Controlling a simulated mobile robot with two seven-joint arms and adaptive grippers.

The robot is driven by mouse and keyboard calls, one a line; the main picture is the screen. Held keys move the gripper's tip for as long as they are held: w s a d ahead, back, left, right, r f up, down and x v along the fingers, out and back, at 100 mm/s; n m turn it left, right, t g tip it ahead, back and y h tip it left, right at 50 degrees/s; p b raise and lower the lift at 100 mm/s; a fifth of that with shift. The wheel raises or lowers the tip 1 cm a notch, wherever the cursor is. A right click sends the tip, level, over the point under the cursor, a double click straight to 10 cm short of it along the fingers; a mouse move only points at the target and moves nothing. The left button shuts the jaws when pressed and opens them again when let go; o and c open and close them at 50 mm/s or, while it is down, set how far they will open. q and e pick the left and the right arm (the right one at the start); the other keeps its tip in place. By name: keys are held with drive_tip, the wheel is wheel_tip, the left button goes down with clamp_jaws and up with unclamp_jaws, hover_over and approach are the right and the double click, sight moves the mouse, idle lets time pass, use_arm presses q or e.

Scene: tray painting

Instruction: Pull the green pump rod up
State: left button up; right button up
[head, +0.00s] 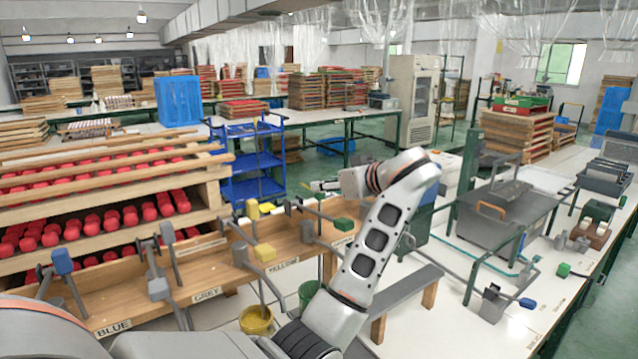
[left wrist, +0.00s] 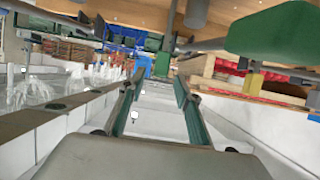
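The green pump rod's green block handle (head: 344,224) sits at the right end of the wooden pump stand in the head view. It shows large and close at the upper right of the left wrist view (left wrist: 275,35), cut off by the frame edge. My left gripper (head: 322,186) is small in the head view, above and slightly left of the green handle, behind my arm. In the left wrist view its two fingers (left wrist: 152,88) are apart with nothing between them. The green handle lies outside the fingers. My right gripper is not in view.
The wooden pump stand (head: 130,309) carries other handles, including a blue one (head: 62,262), a grey one (head: 158,289) and a yellow one (head: 265,252). A yellow bucket (head: 257,320) and a green bucket (head: 308,292) stand below. A grey bench (head: 405,294) is right of my arm.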

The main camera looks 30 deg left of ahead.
use_arm(q)
drive_tip(key=shift+p+x, duration=0.35)
drive_tip(key=shift+x, duration=1.8)
drive_tip(key=shift+s, duration=0.1)
clamp_jaws()
